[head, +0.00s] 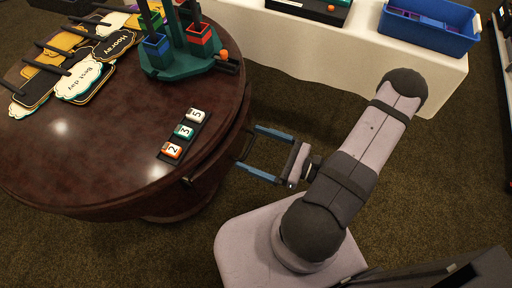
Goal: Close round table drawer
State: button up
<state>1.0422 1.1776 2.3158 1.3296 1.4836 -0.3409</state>
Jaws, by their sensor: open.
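The round table (95,165) has a dark, glossy reddish-brown top and fills the left of the head view. On its right side, below the top's edge, a curved dark front (222,145) that looks like the drawer sticks out a little. How far it is out is hard to tell, and its inside is hidden. My gripper (249,148) is to the right of this front, with its two blue fingers spread apart and pointing left at it. Nothing shows between the fingers. I cannot tell whether the dark fingertips touch the front.
On the table are a black strip with numbered blocks (184,132), a green stand with blue and red cups (176,64), and several sign cards (85,80). A white-clothed table (330,50) with a blue bin (425,42) stands behind. Carpet (420,170) is open at right.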

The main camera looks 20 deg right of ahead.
aim_at(242, 143)
jog(key=shift+c, duration=0.6)
jog(key=c, duration=1.1)
jog(key=shift+p+x, duration=0.3)
jog(key=shift+x, duration=1.8)
jog(key=shift+w+r, duration=0.1)
jog(key=shift+r, duration=0.05)
jog(key=o, duration=1.1)
jog(key=shift+o, duration=0.6)
jog(key=v, duration=0.7)
